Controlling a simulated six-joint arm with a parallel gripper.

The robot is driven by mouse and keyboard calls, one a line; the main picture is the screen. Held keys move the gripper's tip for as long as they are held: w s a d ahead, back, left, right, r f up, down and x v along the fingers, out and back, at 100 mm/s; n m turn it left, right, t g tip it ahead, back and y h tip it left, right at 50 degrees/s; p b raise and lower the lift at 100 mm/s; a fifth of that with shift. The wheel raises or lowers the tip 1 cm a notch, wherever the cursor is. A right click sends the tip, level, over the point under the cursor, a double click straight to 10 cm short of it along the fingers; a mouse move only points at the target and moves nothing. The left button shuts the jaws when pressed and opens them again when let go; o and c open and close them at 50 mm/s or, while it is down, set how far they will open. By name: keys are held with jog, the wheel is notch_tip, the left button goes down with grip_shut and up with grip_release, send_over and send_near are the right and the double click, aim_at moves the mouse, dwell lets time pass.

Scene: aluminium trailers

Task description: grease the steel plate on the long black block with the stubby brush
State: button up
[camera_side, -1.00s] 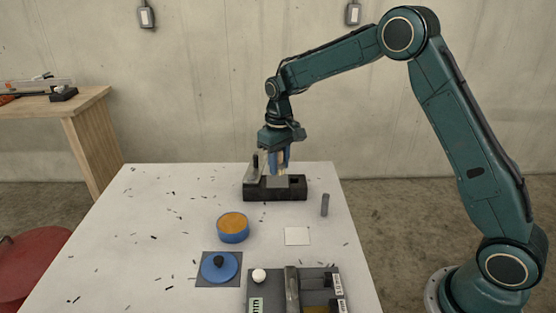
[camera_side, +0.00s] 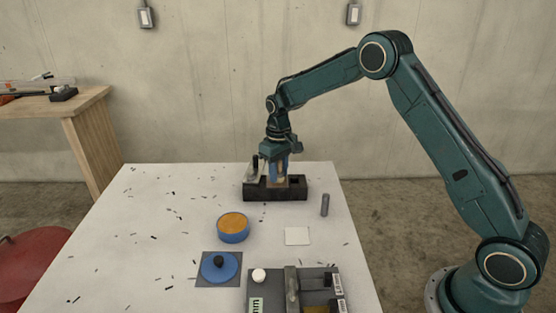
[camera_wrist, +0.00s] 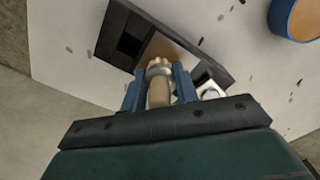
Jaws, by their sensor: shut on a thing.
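The long black block (camera_side: 293,194) lies near the far end of the white table. In the wrist view the steel plate (camera_wrist: 160,47) on the block has an orange-brown tint; I cannot tell whether that is grease or reflection. My gripper (camera_side: 275,173) points down over the plate, its blue fingers shut on the stubby brush (camera_wrist: 159,92). The brush is upright with its tip down at the plate; whether it touches is hidden. A blue tub (camera_side: 233,237) of orange-brown grease stands open, nearer the camera.
A blue lid (camera_side: 215,273) with a black knob lies on a grey square left of a grey tray (camera_side: 264,285). A white square (camera_side: 297,236) and a small grey bar (camera_side: 325,205) lie nearby. A clamp with a black handle (camera_side: 254,165) stands at the block's left end. Dark shavings dot the table.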

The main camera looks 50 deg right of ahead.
aim_at(276, 188)
jog(key=shift+w+d, duration=1.05)
jog(key=shift+s+a, duration=2.45)
jog(key=shift+a, duration=0.2)
jog(key=shift+w+a, duration=0.2)
jog(key=shift+w, duration=0.1)
jog(key=shift+w+d, duration=2.35)
jog(key=shift+d, duration=0.05)
jog(key=shift+s+a, duration=2.4)
jog(key=shift+s, duration=0.05)
notch_tip(276, 188, up, 8)
jog(key=shift+r, duration=0.1)
